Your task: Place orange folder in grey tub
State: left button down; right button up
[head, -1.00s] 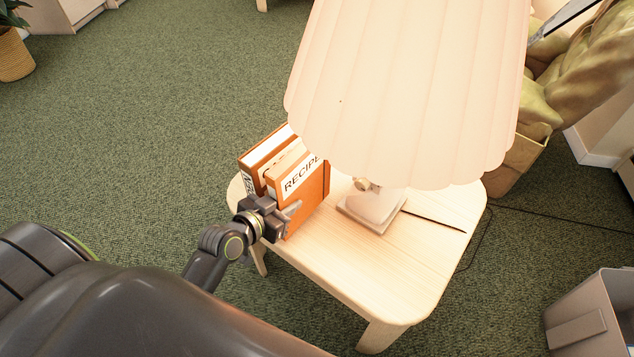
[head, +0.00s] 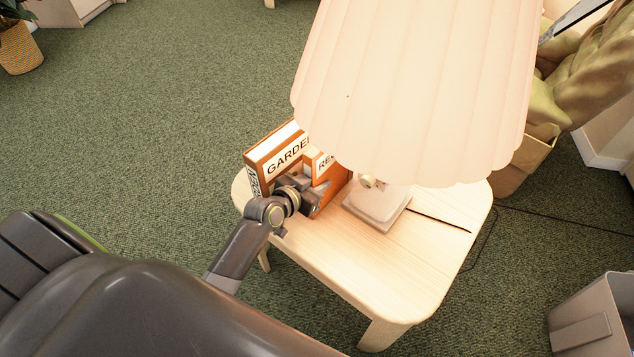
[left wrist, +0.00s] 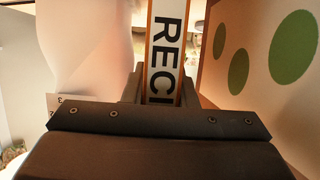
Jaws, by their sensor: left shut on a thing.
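My left gripper (head: 316,190) is shut on the orange folder labelled RECIPE (head: 327,163), on the small wooden table. In the left wrist view its white and orange spine (left wrist: 165,50) stands between the fingers. The lampshade hides part of this folder in the head view. A second orange folder, labelled GARDEN (head: 276,153), stands upright just left of it. The grey tub (head: 583,325) is on the floor at the bottom right, cut off by the picture edge. My right gripper is not in view.
A lamp with a wide pleated shade (head: 415,90) stands on the table (head: 400,265), its base (head: 378,212) close to the right of the held folder. A brown box (head: 522,165) stands behind the table. A plant basket (head: 20,48) is far left. Green carpet is open on the left.

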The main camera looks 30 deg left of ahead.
pick_arm(q)
jog(key=shift+f, duration=0.1)
jog(key=c, duration=1.2)
grip_release()
jog(key=shift+o, duration=0.2)
